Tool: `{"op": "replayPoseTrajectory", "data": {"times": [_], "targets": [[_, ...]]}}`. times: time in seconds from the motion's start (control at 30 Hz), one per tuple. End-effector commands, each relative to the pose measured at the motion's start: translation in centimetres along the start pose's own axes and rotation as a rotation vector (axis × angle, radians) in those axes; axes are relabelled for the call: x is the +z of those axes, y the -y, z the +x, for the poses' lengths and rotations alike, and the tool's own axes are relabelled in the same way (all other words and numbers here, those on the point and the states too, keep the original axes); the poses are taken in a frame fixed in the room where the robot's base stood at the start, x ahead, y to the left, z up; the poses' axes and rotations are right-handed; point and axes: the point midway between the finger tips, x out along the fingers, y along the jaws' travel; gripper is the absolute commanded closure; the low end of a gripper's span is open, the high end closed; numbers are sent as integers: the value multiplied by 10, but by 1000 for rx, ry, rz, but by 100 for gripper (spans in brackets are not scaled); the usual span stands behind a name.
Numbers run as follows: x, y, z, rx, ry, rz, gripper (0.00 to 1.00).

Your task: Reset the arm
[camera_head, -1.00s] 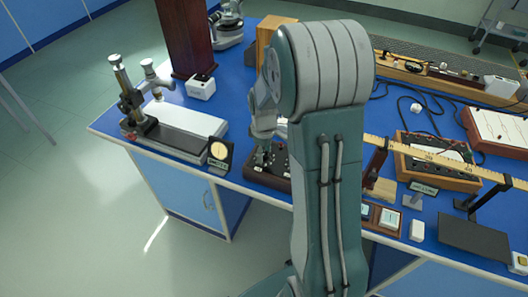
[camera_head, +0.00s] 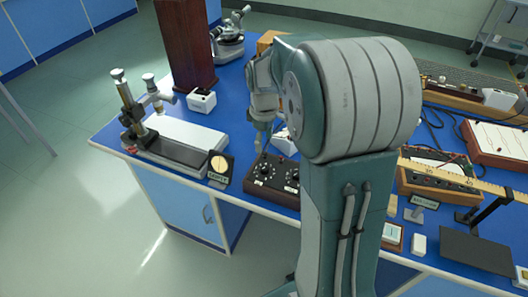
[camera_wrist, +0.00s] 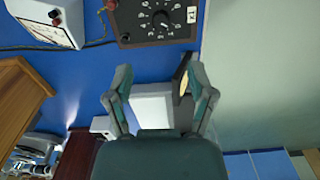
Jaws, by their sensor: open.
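My gripper (camera_head: 260,143) is above the blue bench, close to the dark control box with knobs (camera_head: 272,174). In the wrist view my gripper (camera_wrist: 158,78) has its two fingers spread apart with nothing held between them. The box with a numbered dial (camera_wrist: 158,20) shows beyond the fingertips there, apart from them. My upper arm and elbow fill the middle of the head view and hide part of the bench.
A microscope-like instrument on a grey base (camera_head: 178,142) and a small round-dial stand (camera_head: 220,168) are to the left. A dark wooden column (camera_head: 186,45) and a white box (camera_head: 201,100) stand behind. A yellow ruler (camera_head: 470,180) spans the right side.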

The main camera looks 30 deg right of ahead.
Motion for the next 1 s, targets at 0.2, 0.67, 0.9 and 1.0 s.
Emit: {"op": "replayPoseTrajectory", "data": {"times": [0.2,0.67,0.9,1.0], "targets": [[0,0,-11,-1,1,0,29],[0,2,-12,2,-1,2,29],[6,44,-52,68,-68,102,29],[13,69,-71,99,-113,169,29]]}}
